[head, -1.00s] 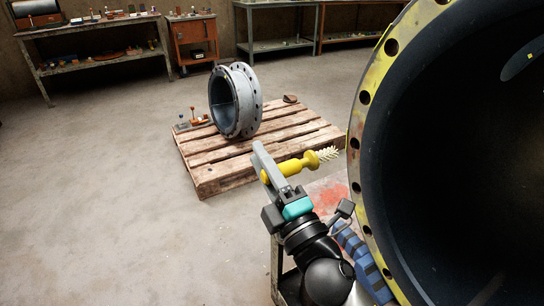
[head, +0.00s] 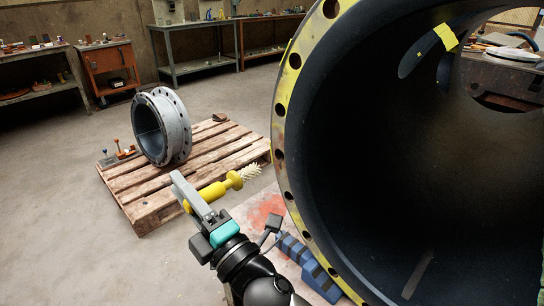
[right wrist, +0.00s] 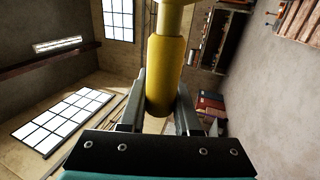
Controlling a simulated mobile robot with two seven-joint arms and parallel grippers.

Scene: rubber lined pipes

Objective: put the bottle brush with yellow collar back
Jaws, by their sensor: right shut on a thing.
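The bottle brush (head: 222,188) has a yellow handle, a yellow collar and pale bristles. My right gripper (head: 198,200) is shut on its handle and holds it up in front of the pallet, left of the large pipe. The bristle end points right, toward the pipe's flange. In the right wrist view the yellow handle (right wrist: 165,75) stands between the two fingers, and the bristles are out of frame. My left gripper is not in view.
The large pipe (head: 283,110), with a yellow bolted flange and dark lining, fills the right side. A wooden pallet (head: 150,205) carries a grey flanged ring (head: 180,125). Blue blocks (head: 310,270) lie under the pipe. Workbenches (head: 200,68) line the back wall. Floor at left is clear.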

